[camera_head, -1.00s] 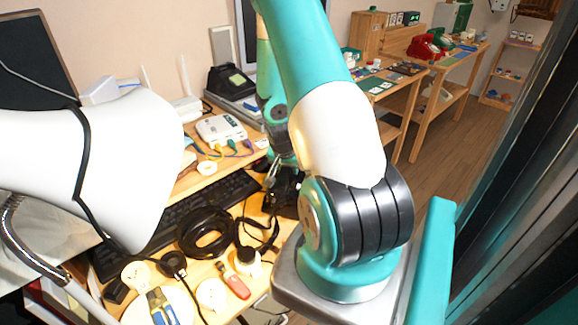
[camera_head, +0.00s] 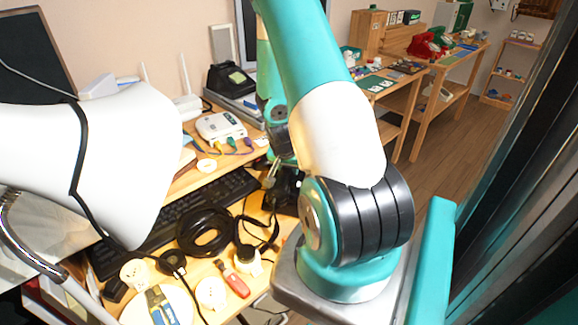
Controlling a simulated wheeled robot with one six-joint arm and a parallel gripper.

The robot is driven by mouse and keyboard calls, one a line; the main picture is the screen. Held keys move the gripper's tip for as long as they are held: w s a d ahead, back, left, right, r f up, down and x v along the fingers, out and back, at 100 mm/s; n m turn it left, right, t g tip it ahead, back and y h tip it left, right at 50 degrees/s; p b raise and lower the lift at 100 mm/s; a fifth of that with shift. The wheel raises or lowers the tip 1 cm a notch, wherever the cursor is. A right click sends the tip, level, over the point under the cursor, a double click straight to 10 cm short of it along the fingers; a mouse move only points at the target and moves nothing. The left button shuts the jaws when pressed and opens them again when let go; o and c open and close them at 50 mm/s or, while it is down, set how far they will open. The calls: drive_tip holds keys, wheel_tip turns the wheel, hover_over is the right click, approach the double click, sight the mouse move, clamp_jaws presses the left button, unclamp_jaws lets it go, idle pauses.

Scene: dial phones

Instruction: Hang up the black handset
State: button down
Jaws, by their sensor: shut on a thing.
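My gripper (camera_head: 271,174) is partly visible behind my arm, low over the right part of the desk. It is shut on a dark thing that looks like the black handset (camera_head: 283,190). Most of that thing is hidden by my arm joint, so its tilt and whether it touches the desk cannot be told. A black phone (camera_head: 229,80) stands farther back on a grey box, left of my upper arm. My gripper is in front of the phone and apart from it.
A black keyboard (camera_head: 215,196), black headphones (camera_head: 203,231), a white device with coloured plugs (camera_head: 220,127) and a red-handled tool (camera_head: 234,281) crowd the desk. A white lamp-like shape (camera_head: 100,165) blocks the left. A red phone (camera_head: 424,46) stands on a far table.

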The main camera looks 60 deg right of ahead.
drive_tip(key=shift+f, duration=0.4)
drive_tip(key=c, duration=0.7)
unclamp_jaws()
drive_tip(key=v, duration=1.7)
drive_tip(key=shift+a+r+p, duration=0.2)
drive_tip(key=shift+p, duration=0.15)
